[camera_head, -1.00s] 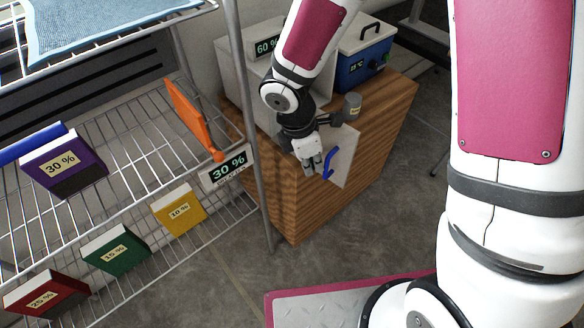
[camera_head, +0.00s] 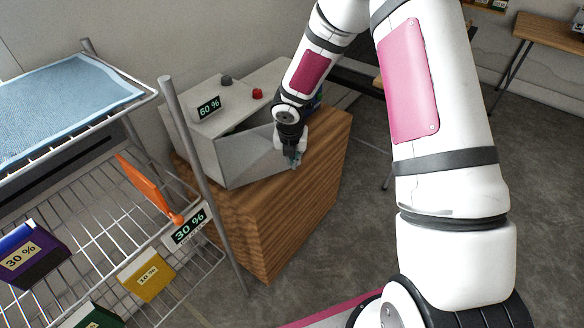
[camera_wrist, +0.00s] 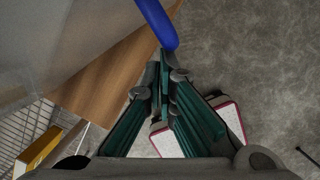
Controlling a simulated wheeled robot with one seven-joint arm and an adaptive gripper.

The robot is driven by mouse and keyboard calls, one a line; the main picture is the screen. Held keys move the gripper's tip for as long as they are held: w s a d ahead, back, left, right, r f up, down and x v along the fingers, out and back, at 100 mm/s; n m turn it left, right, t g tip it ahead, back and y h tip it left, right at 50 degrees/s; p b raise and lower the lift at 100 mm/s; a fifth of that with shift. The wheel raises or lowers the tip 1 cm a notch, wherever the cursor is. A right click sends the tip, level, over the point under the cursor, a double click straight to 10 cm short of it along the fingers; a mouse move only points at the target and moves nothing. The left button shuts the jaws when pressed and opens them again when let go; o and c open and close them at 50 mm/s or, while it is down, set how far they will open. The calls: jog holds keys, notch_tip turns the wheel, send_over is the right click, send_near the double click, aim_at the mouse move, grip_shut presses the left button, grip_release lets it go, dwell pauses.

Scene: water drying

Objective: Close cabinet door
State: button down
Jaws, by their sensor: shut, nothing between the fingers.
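The grey cabinet (camera_head: 190,140) with a 60 % display stands on a wooden stand. Its door (camera_head: 252,158) stands partly open, swung out toward the right, with a dark gap above it. My gripper (camera_head: 293,160) is at the door's free right edge. In the wrist view the gripper's fingers (camera_wrist: 170,75) are shut with nothing between them. The blue door handle (camera_wrist: 158,22) lies just beyond the fingertips; I cannot tell whether they touch. The pale door panel (camera_wrist: 75,40) fills the upper left there. The handle is mostly hidden in the head view.
The wooden stand (camera_head: 290,205) has bare top to the right of the door. A wire rack (camera_head: 90,225) with coloured boxes, an orange object (camera_head: 148,188) and a 30 % display (camera_head: 188,226) stands close at left. Grey floor (camera_head: 340,230) is clear at right.

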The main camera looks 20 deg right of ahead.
jog(key=w+n+y+b, duration=0.1)
jog(key=w+n, duration=0.3)
jog(key=w, duration=0.5)
jog(key=shift+w+a+b, duration=0.2)
jog(key=shift+w+b, duration=0.2)
jog(key=shift+b, duration=0.2)
